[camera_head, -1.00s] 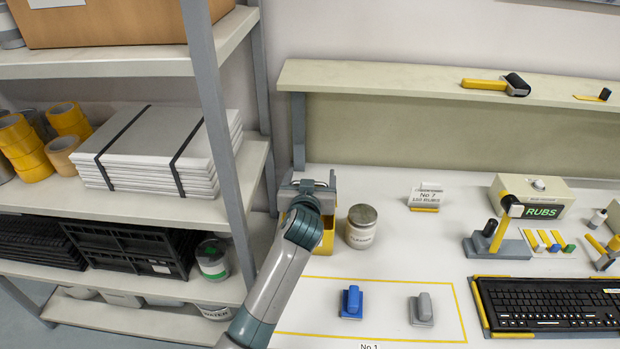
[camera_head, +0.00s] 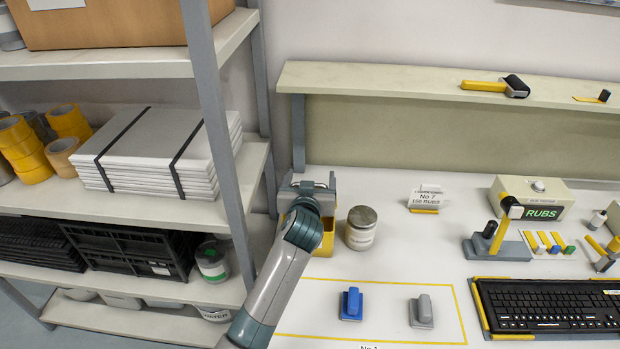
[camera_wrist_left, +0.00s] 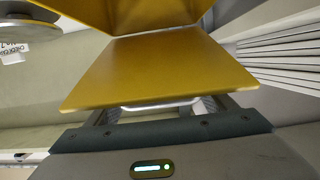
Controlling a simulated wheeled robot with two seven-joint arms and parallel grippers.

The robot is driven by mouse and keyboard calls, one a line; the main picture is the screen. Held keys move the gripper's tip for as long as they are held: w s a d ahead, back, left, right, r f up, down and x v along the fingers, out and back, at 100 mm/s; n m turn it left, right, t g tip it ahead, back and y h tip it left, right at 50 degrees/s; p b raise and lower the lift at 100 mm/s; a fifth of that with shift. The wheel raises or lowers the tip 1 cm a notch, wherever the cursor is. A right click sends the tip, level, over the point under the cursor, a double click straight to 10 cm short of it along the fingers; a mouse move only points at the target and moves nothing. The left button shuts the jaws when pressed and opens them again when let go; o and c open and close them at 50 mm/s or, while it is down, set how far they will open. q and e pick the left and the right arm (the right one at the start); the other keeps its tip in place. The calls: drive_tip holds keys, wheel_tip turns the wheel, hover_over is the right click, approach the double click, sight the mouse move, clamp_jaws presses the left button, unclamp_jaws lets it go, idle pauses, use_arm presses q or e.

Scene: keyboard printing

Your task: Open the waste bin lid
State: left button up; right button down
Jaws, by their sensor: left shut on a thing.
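The yellow waste bin (camera_head: 328,238) stands at the left end of the white table, partly hidden behind my left wrist. In the left wrist view, broad yellow panels of the bin (camera_wrist_left: 160,72) fill the middle and meet along an edge. My left gripper (camera_head: 310,187) is at the top of the bin, with the arm reaching up from below. It is shut on the bin's lid. The yellow panel hides the fingertips in the left wrist view, so the exact grip and the lid's angle cannot be made out. My right gripper is not in view.
A lidded jar (camera_head: 361,228) stands close to the right of the bin. A shelf rack post (camera_head: 222,150) rises close on the left. Blue (camera_head: 351,303) and grey (camera_head: 421,311) blocks lie in the yellow outline in front. A raised ledge (camera_head: 400,78) runs behind.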

use_arm(q)
drive_tip(key=shift+f, duration=0.15)
drive_tip(key=o, duration=1.2)
drive_tip(key=shift+c, duration=0.2)
drive_tip(key=shift+o, duration=0.4)
drive_tip(key=shift+w+d+f, duration=0.15)
drive_tip(key=shift+w, duration=0.2)
drive_tip(key=shift+s+r, duration=0.25)
drive_tip(key=shift+s, duration=0.2)
drive_tip(key=shift+s+r+p, duration=0.2)
drive_tip(key=shift+s+p, duration=0.45)
drive_tip(key=shift+p, duration=0.15)
drive_tip(key=p+v, duration=0.7)
drive_tip(key=v, duration=0.8)
drive_tip(key=shift+f, duration=0.15)
